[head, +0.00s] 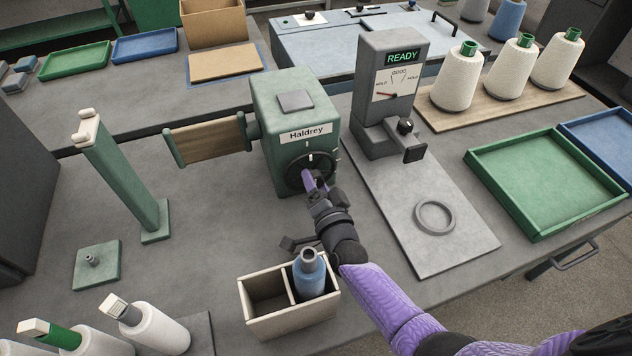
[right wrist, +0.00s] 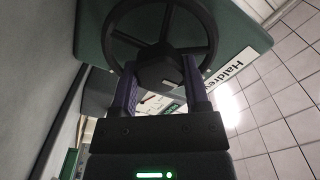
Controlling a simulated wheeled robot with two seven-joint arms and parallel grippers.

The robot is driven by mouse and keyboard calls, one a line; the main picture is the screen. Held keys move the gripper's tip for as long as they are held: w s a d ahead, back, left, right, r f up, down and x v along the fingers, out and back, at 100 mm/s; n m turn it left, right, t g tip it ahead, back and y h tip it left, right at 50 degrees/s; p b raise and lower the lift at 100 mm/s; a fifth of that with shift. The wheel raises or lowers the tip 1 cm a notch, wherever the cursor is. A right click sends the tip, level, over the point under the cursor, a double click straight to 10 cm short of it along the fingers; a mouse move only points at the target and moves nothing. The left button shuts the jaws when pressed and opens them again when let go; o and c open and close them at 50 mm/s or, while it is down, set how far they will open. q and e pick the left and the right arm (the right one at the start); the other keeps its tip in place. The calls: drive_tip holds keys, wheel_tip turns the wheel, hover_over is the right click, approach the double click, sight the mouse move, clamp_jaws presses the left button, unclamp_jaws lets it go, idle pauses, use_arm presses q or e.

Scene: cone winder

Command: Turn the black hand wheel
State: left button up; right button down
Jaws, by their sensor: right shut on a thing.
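The black hand wheel (head: 293,175) is on the front face of the green Haldrey machine (head: 287,108). My right gripper (head: 311,183) reaches it from the front right. In the right wrist view, the wheel's rim, spokes and dark hub (right wrist: 158,62) show close up. The two purple fingers of my right gripper (right wrist: 158,82) lie on either side of the hub and are shut on it. The gripper hides part of the wheel in the head view. My left gripper is not in view.
A wooden box (head: 262,322) with a blue bottle (head: 309,277) stands just below my right arm. The gauge unit (head: 386,85) reading READY stands right of the machine. A grey ring (head: 434,217) lies on the plate. A green post (head: 125,180) stands left.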

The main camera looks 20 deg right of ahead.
drive_tip(key=shift+f, duration=0.1)
drive_tip(key=shift+c, duration=0.4)
unclamp_jaws()
drive_tip(key=r+p, duration=0.2)
drive_tip(key=r, duration=0.1)
drive_tip(key=r+p, duration=0.2)
drive_tip(key=r, duration=0.2)
drive_tip(key=shift+w+d+r+p, duration=0.15)
drive_tip(key=shift+w+p, duration=0.05)
drive_tip(key=shift+p, duration=0.15)
drive_tip(key=r, duration=0.1)
drive_tip(key=r+p, duration=0.1)
drive_tip(key=r, duration=0.1)
drive_tip(key=shift+s+a, duration=0.25)
drive_tip(key=shift+s, duration=0.05)
drive_tip(key=shift+w, duration=0.15)
drive_tip(key=shift+f, duration=0.1)
drive_tip(key=shift+d, duration=0.1)
